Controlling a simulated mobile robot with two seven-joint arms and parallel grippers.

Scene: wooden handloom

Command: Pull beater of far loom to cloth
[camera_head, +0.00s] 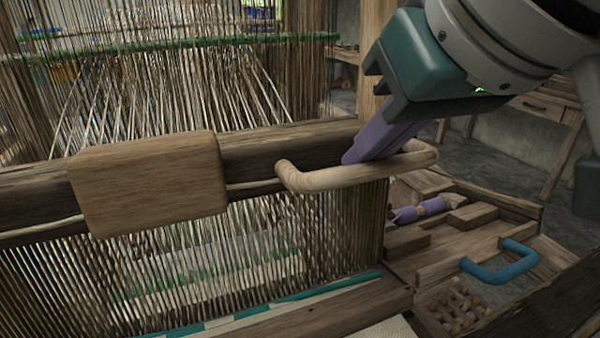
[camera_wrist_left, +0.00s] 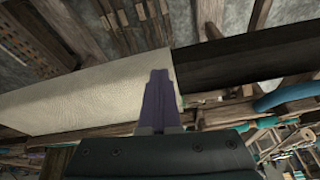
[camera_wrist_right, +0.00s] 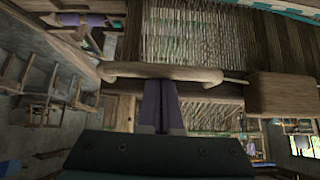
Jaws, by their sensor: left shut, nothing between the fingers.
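The beater is a dark wooden beam (camera_head: 275,148) across the loom's upright threads. It has a pale wooden block (camera_head: 150,180) and a rounded wooden loop handle (camera_head: 330,178) on its front. It also shows in the right wrist view, with the handle (camera_wrist_right: 200,74) across it. My right gripper's purple fingers (camera_head: 385,138) reach down into the loop, close together, with their tips hidden by the handle. A pale cloth (camera_head: 385,330) shows at the bottom edge. In the left wrist view, my left gripper (camera_wrist_left: 160,75) is shut and empty, in front of a pale cloth surface (camera_wrist_left: 85,100).
A wooden tray (camera_head: 495,210) at the right holds a purple roll (camera_head: 420,210). A blue handle (camera_head: 500,268) stands close by, beside a small bin of wooden pieces (camera_head: 460,310). A teal-edged strip (camera_head: 290,298) runs below the threads. Grey floor (camera_head: 510,145) is open beyond.

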